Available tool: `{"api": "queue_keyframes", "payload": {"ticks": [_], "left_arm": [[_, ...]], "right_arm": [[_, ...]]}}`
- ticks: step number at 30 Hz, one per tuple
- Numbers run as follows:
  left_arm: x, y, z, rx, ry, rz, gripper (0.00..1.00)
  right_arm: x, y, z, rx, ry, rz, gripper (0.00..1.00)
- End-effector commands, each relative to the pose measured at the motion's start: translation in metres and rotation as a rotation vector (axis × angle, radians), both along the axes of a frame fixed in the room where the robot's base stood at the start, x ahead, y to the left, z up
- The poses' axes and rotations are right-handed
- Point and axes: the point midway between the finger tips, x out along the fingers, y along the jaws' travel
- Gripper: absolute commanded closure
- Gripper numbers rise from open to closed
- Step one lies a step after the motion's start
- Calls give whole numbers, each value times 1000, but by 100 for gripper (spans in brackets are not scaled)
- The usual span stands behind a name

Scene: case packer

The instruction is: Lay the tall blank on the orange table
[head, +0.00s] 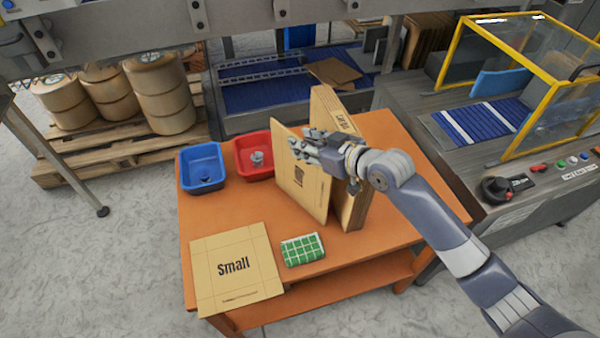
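A tan cardboard blank (296,185) stands tilted on edge on the orange table (225,212), with a small dark print on its face. Behind it and to its right stands more upright cardboard (332,112), with lettering too small to read. I cannot tell for certain which of them is the tall blank. My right gripper (303,146) is at the upper part of the tilted blank, its fingers pointing left and overlapping it. Whether the fingers are closed on the blank is unclear. My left gripper is not in view.
A flat blank marked "Small" (233,265) lies at the table's front left corner. A green checked item (302,249) lies beside it. A blue bin (202,166) and a red bin (243,168) stand at the back left. The table's right front is clear.

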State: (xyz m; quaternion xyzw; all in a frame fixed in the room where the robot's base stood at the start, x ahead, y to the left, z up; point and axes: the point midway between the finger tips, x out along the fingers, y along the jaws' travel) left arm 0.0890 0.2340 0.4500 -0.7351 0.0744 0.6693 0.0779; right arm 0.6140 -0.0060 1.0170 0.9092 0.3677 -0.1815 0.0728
Motion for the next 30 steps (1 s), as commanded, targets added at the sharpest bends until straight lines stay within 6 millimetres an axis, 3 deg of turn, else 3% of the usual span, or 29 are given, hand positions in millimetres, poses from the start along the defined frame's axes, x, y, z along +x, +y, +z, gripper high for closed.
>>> {"api": "queue_keyframes", "payload": {"ticks": [10, 14, 30], "left_arm": [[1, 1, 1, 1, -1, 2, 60], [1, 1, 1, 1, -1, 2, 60], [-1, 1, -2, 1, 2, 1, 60]], "right_arm": [[4, 4, -2, -2, -2, 0, 70], [4, 4, -2, -1, -1, -1, 99], [4, 4, 4, 0, -4, 0, 100]]}}
